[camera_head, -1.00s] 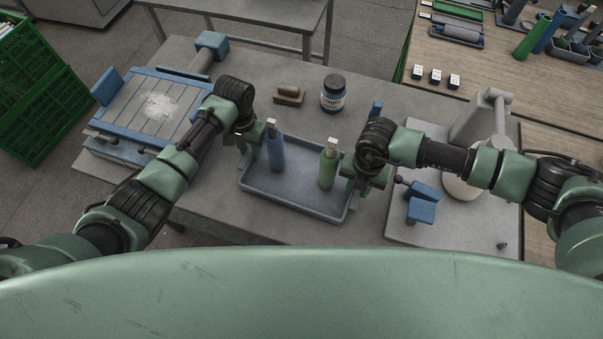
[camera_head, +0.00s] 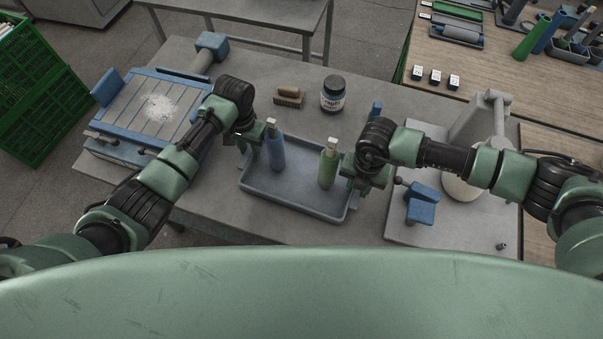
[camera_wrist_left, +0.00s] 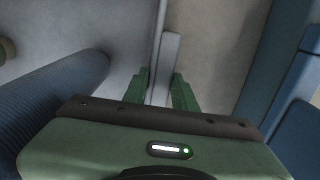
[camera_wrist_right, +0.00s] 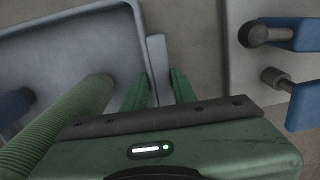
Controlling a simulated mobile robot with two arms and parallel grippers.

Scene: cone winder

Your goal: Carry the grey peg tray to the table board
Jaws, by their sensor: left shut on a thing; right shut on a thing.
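The grey peg tray (camera_head: 300,192) is in the middle of the head view, over the grey table. A blue ribbed cone (camera_head: 276,152) and a green ribbed cone (camera_head: 327,168) stand upright in it. My left gripper (camera_head: 250,152) is shut on the tray's left side, at a grey tab also visible in the left wrist view (camera_wrist_left: 166,62). My right gripper (camera_head: 352,184) is shut on the tray's right side, at a matching tab in the right wrist view (camera_wrist_right: 158,60). I cannot tell whether the tray touches the table. No piece is clearly identifiable as the table board.
A brush (camera_head: 288,96) and a dark labelled jar (camera_head: 333,93) stand behind the tray. A blue-framed slatted fixture (camera_head: 150,105) is at left. A grey machine base with blue blocks (camera_head: 421,205) is close at right. A wooden worktop (camera_head: 480,85) lies further right.

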